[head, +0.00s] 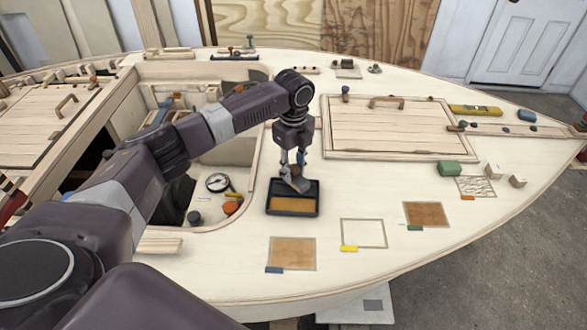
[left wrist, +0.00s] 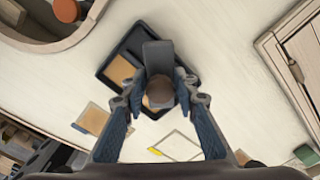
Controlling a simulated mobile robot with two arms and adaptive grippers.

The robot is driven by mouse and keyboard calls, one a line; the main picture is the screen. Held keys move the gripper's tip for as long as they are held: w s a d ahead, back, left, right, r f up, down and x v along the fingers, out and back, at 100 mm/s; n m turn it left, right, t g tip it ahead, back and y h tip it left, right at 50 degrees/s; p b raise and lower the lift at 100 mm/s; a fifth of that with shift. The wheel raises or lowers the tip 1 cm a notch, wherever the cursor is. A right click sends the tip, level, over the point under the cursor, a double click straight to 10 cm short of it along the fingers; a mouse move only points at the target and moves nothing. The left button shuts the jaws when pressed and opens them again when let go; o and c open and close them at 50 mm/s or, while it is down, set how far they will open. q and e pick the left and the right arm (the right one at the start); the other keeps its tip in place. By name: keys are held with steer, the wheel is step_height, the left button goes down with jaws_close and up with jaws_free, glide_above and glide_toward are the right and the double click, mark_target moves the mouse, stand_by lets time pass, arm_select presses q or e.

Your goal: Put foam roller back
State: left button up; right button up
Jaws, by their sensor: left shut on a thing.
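My left gripper (head: 293,168) is shut on a tool with a flat grey part and a brown round end, likely the foam roller (head: 297,184). In the left wrist view the gripper (left wrist: 159,101) has its blue-grey fingers on both sides of the tool's brown end (left wrist: 160,91). The grey part (left wrist: 158,57) points towards the black tray. The black tray (head: 292,214) holds an amber layer and lies on the deck; it also shows in the left wrist view (left wrist: 111,72). The tool is over the tray's far part; I cannot tell whether they touch. My right gripper is out of view.
An amber patch (head: 292,253), an outlined bare patch (head: 363,233) and another brown patch (head: 426,214) lie in front and right. A green block (head: 450,169) stands near the right edge. A closed hatch (head: 395,132) lies behind. An open cockpit is left of the tray.

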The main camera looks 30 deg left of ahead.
mark_target(293, 167)
arm_select(q)
steer(key=shift+f, duration=0.15)
steer(key=shift+f, duration=0.1)
steer(key=o, duration=1.2)
step_height(293, 167, up, 13)
steer(key=shift+f+b, duration=0.15)
steer(key=shift+b, duration=1)
